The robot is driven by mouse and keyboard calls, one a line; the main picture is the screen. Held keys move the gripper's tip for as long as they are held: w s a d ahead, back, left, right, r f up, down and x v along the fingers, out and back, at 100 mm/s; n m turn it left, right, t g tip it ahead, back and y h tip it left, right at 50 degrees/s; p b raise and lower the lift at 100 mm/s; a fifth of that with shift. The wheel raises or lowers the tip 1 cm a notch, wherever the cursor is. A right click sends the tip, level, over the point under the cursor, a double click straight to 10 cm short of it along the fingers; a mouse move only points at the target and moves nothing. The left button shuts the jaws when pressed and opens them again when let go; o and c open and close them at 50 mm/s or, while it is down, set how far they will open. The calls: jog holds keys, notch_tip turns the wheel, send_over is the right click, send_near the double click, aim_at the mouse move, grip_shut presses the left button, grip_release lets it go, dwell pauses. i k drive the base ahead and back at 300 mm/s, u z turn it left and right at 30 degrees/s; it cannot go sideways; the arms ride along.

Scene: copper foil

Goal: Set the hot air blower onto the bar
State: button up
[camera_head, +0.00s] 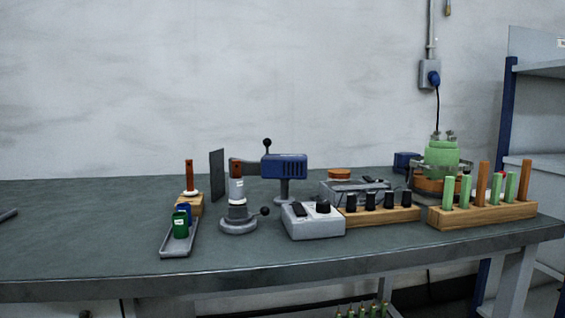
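The hot air blower appears to be the blue box with dark vent slots (290,167), on a short grey post at the middle of the bench. A black ball knob on a thin stem rises from its top left. A brown-orange piece (249,167) reaches left from it towards a grey and white upright cylinder (237,192) on a round grey base. I cannot tell whether they touch, or which piece is the bar. My gripper is not in view.
The bench (110,225) is clear at left, except a dark rod (8,214) at the edge. A tray with green and blue pots (177,243) stands front left, a dark upright plate (217,175) behind. A control box (313,219) and wooden racks (482,212) crowd the right.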

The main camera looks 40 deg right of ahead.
aim_at(282, 167)
jog(key=z, duration=0.8)
jog(key=i, duration=0.3)
jog(key=z, duration=0.05)
